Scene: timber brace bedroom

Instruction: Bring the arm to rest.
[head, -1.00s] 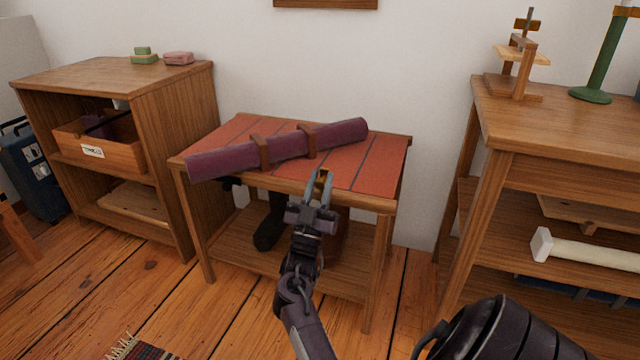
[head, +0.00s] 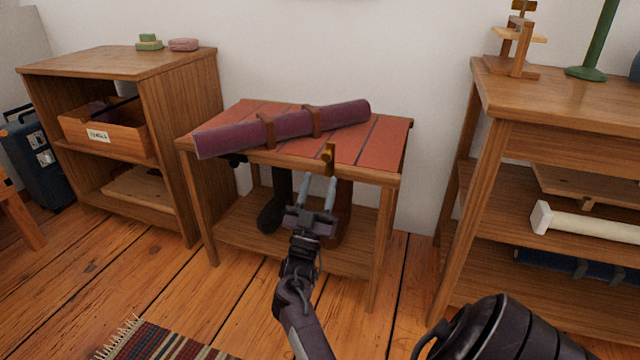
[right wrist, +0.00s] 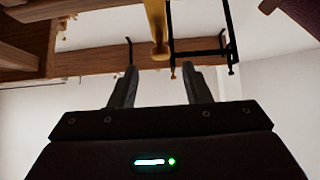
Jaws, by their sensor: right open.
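My right gripper (head: 319,185) is open and empty in front of the small table (head: 382,180), just below its front edge. A small brass piece (head: 328,158) sits at that edge, just beyond the fingertips and apart from them. In the right wrist view, the open fingers (right wrist: 160,75) point up toward the table's wooden edge (right wrist: 85,70), with a brass bar (right wrist: 157,25) above the gap between them. My left gripper is not in view.
A purple roll with brown straps (head: 290,125) lies on the red tabletop. Dark boots (head: 275,213) stand beneath. A shelf unit with a labelled drawer (head: 98,134) is left; a workbench (head: 560,115) is right. A striped rug (head: 165,343) lies on the floor in front.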

